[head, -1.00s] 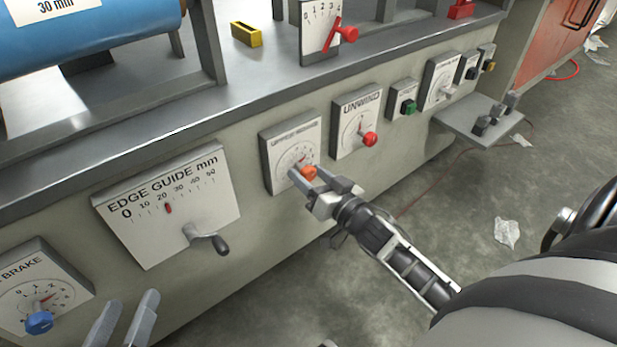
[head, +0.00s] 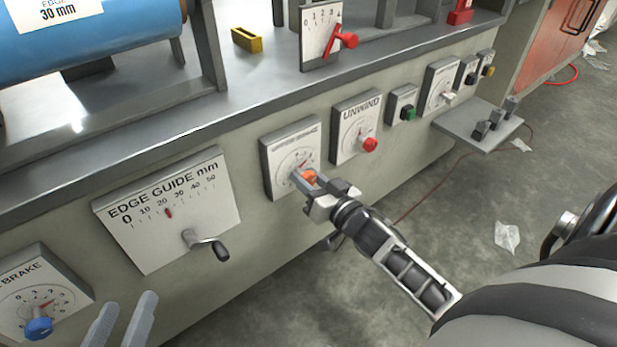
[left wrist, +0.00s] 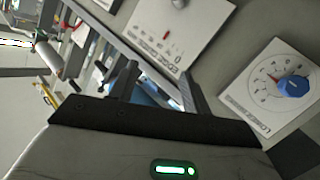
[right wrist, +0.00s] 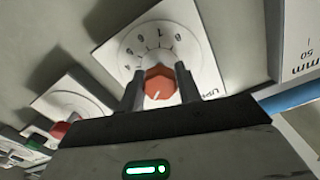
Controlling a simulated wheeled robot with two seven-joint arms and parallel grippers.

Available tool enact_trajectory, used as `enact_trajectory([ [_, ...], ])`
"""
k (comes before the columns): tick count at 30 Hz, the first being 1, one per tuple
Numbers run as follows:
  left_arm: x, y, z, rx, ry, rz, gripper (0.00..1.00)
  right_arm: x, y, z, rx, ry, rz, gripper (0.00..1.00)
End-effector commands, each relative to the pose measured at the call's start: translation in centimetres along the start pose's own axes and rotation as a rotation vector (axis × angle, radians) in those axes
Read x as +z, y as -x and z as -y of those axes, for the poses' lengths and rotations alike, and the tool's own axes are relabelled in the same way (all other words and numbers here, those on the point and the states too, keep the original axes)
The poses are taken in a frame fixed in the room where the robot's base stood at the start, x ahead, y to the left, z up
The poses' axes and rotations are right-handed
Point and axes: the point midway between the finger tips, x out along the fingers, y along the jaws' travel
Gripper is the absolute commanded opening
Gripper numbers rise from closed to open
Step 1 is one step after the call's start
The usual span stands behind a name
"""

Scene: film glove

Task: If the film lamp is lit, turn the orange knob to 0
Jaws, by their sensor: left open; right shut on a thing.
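The orange knob (head: 309,177) sits on a white dial plate (head: 284,148) on the machine's front, between the edge guide plate and the UNWIND dial. My right gripper (head: 307,180) is shut on it, and the right wrist view shows the orange knob (right wrist: 159,83) between the two fingers. A white mark shows on the knob; its exact reading is unclear. My left gripper (head: 122,318) is open and empty at the lower left, below the edge guide plate. I cannot pick out a labelled film lamp or tell whether one is lit.
The edge guide plate (head: 165,205) has a crank (head: 209,246). The blue BRAKE knob (head: 39,328) is at lower left. The red UNWIND knob (head: 369,145) and a green button (head: 408,113) lie right of the orange knob. A grey shelf (head: 470,135) juts out further right.

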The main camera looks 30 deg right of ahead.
Motion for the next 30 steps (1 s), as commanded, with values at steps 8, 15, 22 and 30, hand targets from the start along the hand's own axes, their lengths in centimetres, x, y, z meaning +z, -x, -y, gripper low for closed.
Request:
enact_trajectory([
  [8, 0.1, 0.2, 0.4, -0.026, -0.06, 0.039, 0.48, -0.2, 0.0, 0.1, 0.001, 0.192, 0.002, 0.11],
  [15, 0.4, 0.5, 0.7, -0.051, -0.105, 0.073, 0.48, -0.1, 0.0, 0.1, 0.001, 0.419, 0.001, 0.11],
  [22, 1.1, 0.8, 1.0, -0.071, -0.131, 0.105, 0.48, 0.0, 0.1, 0.0, 0.0, 0.632, 0.002, 0.11],
  [30, 1.6, 0.9, 1.2, -0.08, -0.138, 0.132, 0.48, 0.0, 0.1, 0.0, 0.0, 0.837, 0.002, 0.11],
])
